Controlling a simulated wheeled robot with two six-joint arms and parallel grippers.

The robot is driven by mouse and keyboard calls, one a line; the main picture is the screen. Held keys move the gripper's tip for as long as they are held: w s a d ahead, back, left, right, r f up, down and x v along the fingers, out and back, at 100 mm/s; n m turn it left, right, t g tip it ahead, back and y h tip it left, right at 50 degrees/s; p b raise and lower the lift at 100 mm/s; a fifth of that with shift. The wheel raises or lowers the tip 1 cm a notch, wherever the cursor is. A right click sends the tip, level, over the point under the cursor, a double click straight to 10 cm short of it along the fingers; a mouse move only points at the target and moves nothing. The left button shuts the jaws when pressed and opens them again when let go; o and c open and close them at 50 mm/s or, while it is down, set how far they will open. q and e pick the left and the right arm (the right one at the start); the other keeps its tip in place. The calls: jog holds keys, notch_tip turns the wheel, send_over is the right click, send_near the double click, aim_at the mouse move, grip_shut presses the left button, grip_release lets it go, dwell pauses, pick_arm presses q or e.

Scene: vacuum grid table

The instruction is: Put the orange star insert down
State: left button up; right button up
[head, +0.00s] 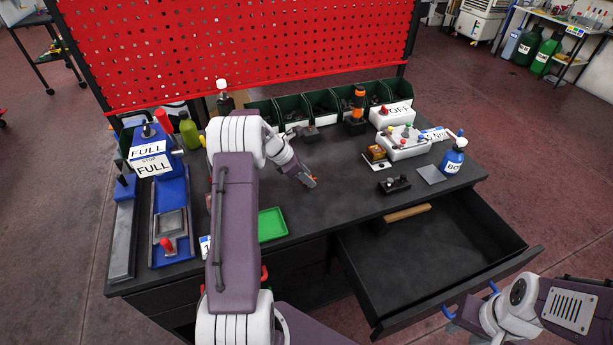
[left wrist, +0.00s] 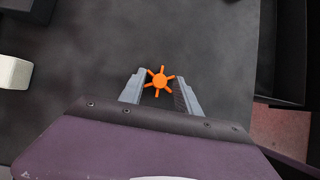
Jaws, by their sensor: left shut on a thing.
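The orange star insert (left wrist: 159,80) is a small round hub with several short spokes. In the left wrist view it sits between the two grey fingers of my left gripper (left wrist: 160,88), which is shut on it. In the head view my left gripper (head: 308,181) is over the middle of the dark table, with a bit of orange at its tip. I cannot tell whether the insert touches the tabletop.
The dark table (head: 345,180) is bare around my left gripper. A green tray (head: 272,224) lies nearer, left of it. A black block (head: 394,185), a white button box (head: 403,142) and a blue bottle (head: 453,158) stand to the right. The drawer (head: 430,255) is open in front.

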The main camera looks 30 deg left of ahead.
pick_arm(q)
jog(key=shift+f, duration=0.1)
jog(key=o, duration=1.3)
jog(key=v, duration=1.2)
jog(key=s+d+f+m+g, duration=0.1)
jog(key=s+d+m, duration=0.2)
jog(key=d+m, duration=0.1)
jog(key=s+d+f+m+g+y, duration=0.1)
jog(key=s+d+m, duration=0.1)
jog(key=d+m, duration=0.3)
jog(key=s+d+f+m+g+y, duration=0.1)
jog(key=s+d+m, duration=0.2)
jog(key=d+m, duration=0.1)
jog(key=shift+s+d+f+p, duration=0.2)
jog(key=shift+s+d+p, duration=0.15)
jog(key=shift+d, duration=0.25)
jog(key=s+d+f+m+y, duration=0.2)
jog(key=s+d+m, duration=0.4)
jog(key=s+m, duration=0.5)
jog(key=m, duration=0.3)
jog(key=shift+s+d+f+m+g, duration=0.25)
jog(key=shift+s+f+m+g, duration=0.05)
jog(key=shift+s+f+g, duration=0.1)
